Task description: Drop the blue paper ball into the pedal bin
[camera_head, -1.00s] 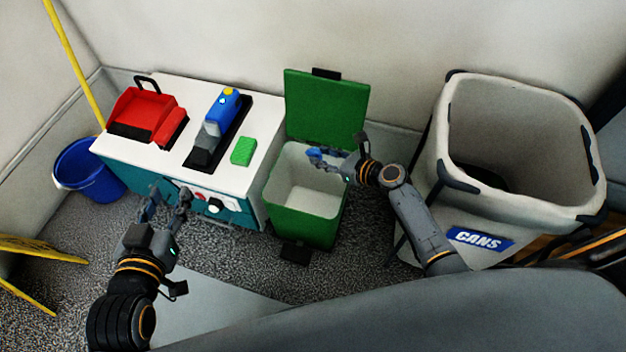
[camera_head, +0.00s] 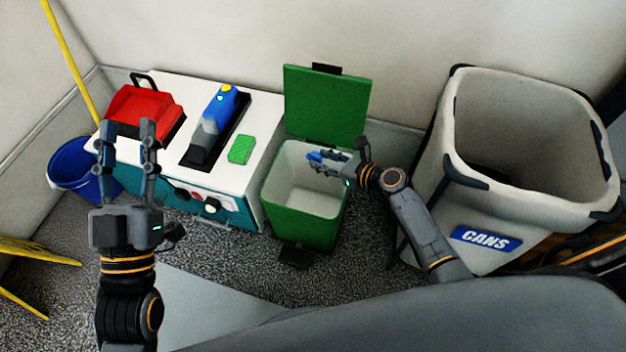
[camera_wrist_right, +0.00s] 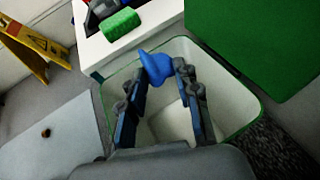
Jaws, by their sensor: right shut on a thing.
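The green pedal bin (camera_head: 303,230) stands on the floor in the middle with its lid (camera_head: 326,106) raised and its pale inside showing. My right gripper (camera_head: 318,160) is over the bin's opening, shut on the blue paper ball (camera_head: 313,156). In the right wrist view the ball (camera_wrist_right: 157,67) sits between the fingertips of the right gripper (camera_wrist_right: 160,75), with the bin's rim (camera_wrist_right: 241,127) around and below. My left gripper (camera_head: 127,130) is open and empty, its fingers pointing up the picture in front of the white cabinet.
A blue bucket (camera_head: 70,170) stands at far left. A large bin labelled CANS (camera_head: 485,238) stands right.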

